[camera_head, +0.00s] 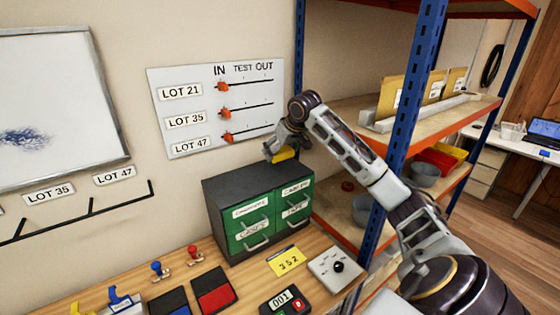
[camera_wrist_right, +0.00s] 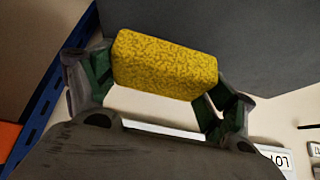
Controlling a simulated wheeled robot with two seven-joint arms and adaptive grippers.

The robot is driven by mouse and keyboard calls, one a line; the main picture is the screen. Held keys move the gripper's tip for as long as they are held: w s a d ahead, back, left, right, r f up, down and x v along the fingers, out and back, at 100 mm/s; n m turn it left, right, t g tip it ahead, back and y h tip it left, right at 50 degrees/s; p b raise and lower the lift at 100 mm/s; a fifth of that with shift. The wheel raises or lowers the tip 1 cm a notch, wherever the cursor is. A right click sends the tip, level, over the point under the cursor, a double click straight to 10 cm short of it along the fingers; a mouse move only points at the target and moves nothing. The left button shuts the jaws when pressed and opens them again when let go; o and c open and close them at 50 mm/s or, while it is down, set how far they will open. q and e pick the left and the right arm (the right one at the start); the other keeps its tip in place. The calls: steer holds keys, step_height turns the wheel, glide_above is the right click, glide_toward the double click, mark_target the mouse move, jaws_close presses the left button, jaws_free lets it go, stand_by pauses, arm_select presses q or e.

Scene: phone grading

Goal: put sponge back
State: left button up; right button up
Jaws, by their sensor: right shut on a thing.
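The yellow sponge (camera_wrist_right: 165,65) is held between the two fingers of my right gripper (camera_wrist_right: 158,85) in the right wrist view. In the head view the sponge (camera_head: 285,155) shows as a small yellow block under my right gripper (camera_head: 283,150). It is over the back of the dark cabinet's (camera_head: 230,190) top; I cannot tell whether it touches the top. My left gripper is not in view.
The cabinet has green labelled drawers (camera_head: 250,222). A blue-posted shelf rack (camera_head: 408,100) stands close on the right. A whiteboard (camera_head: 55,100) and a lot board with red sliders (camera_head: 215,105) hang on the wall. Stamps, ink pads and a yellow card (camera_head: 286,261) lie on the bench.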

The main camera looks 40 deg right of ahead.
mark_target(280, 160)
steer(key=shift+f, duration=0.2)
steer(key=shift+f+p, duration=0.3)
steer(key=shift+f, duration=1.6)
steer(key=shift+f, duration=0.1)
steer(key=o, duration=0.8)
